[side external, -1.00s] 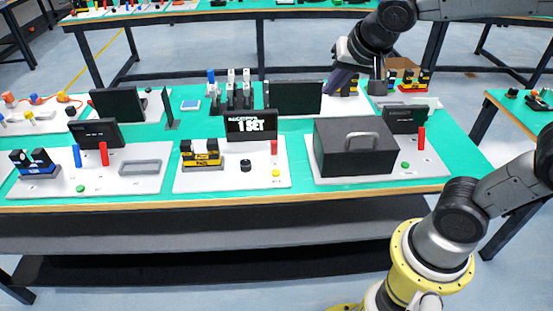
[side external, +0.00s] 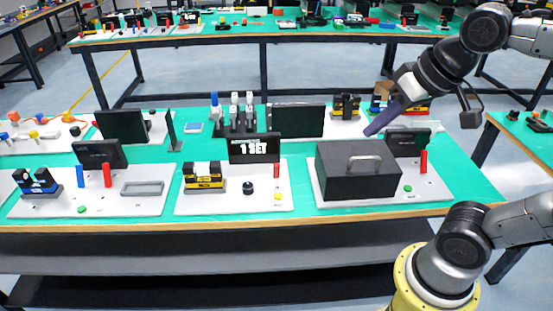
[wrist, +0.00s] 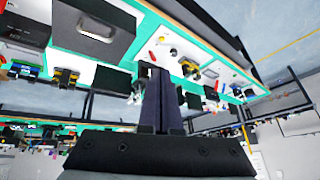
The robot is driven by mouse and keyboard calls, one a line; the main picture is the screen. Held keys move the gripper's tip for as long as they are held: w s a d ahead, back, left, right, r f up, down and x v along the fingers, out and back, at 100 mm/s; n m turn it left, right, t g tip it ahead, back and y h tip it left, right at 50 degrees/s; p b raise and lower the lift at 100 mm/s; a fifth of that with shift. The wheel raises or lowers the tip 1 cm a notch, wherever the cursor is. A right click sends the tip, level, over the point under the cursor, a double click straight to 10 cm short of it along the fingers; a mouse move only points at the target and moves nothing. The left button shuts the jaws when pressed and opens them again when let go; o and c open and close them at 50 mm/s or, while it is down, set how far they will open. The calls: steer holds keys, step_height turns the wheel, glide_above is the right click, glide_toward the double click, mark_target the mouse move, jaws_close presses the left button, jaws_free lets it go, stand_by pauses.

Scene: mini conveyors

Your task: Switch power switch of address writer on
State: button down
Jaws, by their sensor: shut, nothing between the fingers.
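The middle board (side external: 220,204) on the near bench has a black display (side external: 255,148) whose lower line reads "1 SET"; the smaller line above is hard to read. This board also holds a red upright switch (side external: 277,171), a black knob (side external: 248,187), a yellow button (side external: 278,197) and a yellow-black device (side external: 204,176). No label clearly names the address writer. My gripper (side external: 370,132) points down-left, its dark fingers together and empty, appearing above the back of the grey box to the right of this board. In the wrist view the shut fingers (wrist: 152,70) point at the bench.
The dark grey handled box (side external: 340,185) stands on the right board, beside a small black screen (side external: 407,143) and a red switch (side external: 424,162). The left board has blue (side external: 80,175) and red (side external: 108,174) posts. A tall black panel (side external: 296,121) stands behind the display.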

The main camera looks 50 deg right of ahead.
steer(key=w+d+r+m+g, duration=0.1)
steer(key=w+r+m, duration=0.1)
steer(key=w, duration=0.4)
steer(key=w+d+r+m, duration=0.1)
steer(key=w+r, duration=0.1)
steer(key=w, duration=0.4)
steer(key=m+g, duration=0.3)
steer(key=g, duration=0.1)
glide_above(276, 142)
steer(key=s+a, duration=0.3)
step_height(276, 142, down, 18)
steer(key=shift+h, duration=0.3)
steer(key=f, duration=0.6)
steer(key=w+f, duration=0.1)
steer(key=f, duration=0.2)
steer(key=shift+d+f, duration=0.2)
steer(key=shift+d, duration=0.05)
steer(key=shift+s+a+f, duration=0.75)
steer(key=shift+s+a, duration=0.15)
steer(key=shift+s+a+f, duration=0.2)
steer(key=shift+s+a, duration=0.15)
steer(key=shift+a, duration=0.05)
steer(key=shift+s+a, duration=0.1)
